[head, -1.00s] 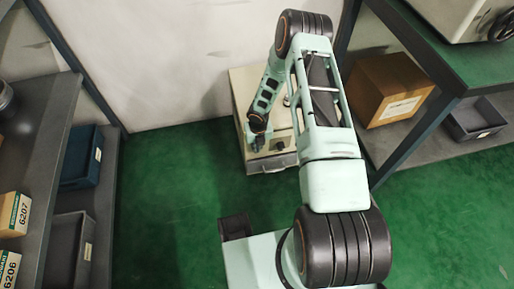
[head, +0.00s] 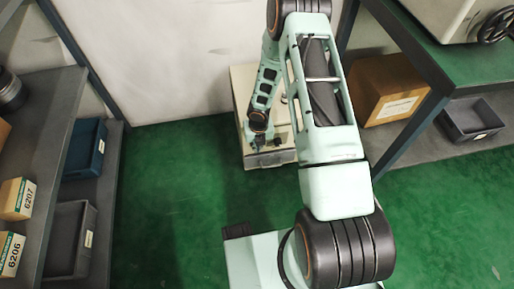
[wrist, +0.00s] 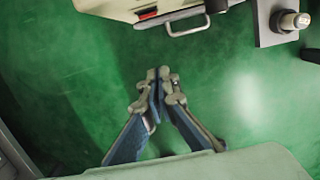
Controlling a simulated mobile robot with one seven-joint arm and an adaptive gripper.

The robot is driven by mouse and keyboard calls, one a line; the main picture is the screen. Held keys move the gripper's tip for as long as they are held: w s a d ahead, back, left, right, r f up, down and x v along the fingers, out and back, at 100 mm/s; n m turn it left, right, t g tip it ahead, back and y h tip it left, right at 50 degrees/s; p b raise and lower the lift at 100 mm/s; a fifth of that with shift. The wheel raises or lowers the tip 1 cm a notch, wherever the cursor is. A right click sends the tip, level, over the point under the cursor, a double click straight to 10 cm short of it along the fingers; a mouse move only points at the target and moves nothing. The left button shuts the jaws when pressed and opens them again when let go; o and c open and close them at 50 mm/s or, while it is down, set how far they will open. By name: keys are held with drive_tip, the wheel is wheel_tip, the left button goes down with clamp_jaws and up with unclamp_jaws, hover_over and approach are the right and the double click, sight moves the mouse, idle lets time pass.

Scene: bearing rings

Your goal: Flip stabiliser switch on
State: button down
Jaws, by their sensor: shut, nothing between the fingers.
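A cream box-shaped unit (head: 241,80) stands on the green floor against the wall in the head view, partly hidden behind my arm. In the wrist view, the edge of a cream unit (wrist: 110,6) shows at the top, with a small red switch-like part (wrist: 148,14) and a metal handle (wrist: 187,31) on its front. My gripper (wrist: 160,72) is shut and empty over the green floor, apart from the red part in the picture. In the head view, my gripper (head: 268,142) appears small by the front of the unit; contact cannot be told.
A shelf (head: 55,130) with blue (head: 84,150) and grey bins (head: 70,240) and small labelled boxes (head: 17,198) stands at left. A rack at right holds a cardboard box (head: 385,85) and a grey bin (head: 472,120). Green floor (head: 170,200) between them is clear.

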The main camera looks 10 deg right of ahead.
drive_tip(key=shift+s+r, duration=0.25)
drive_tip(key=shift+r, duration=0.35)
drive_tip(key=shift+s+r, duration=0.25)
drive_tip(key=shift+r, duration=0.35)
